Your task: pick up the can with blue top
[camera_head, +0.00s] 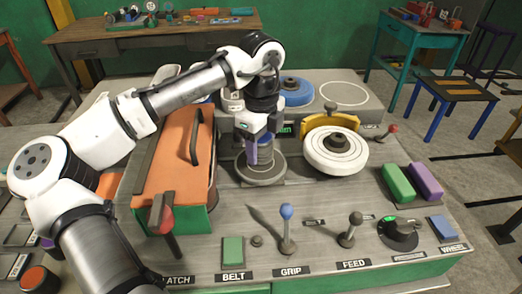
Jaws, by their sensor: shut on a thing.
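My gripper (258,139) points down at the middle of the bench, over a round grey plate (262,176). It is shut on a narrow upright grey can (264,153), with one purple-blue finger in front of it. The can's top is hidden by my gripper, so its colour does not show. I cannot tell whether the can's base touches the plate.
A white wheel (335,152) with a yellow guard stands just right of my gripper. An orange-topped box (176,155) with a black handle is close on the left. Levers, including a blue-knobbed one (287,212), rise along the front. A blue disc (291,90) lies behind.

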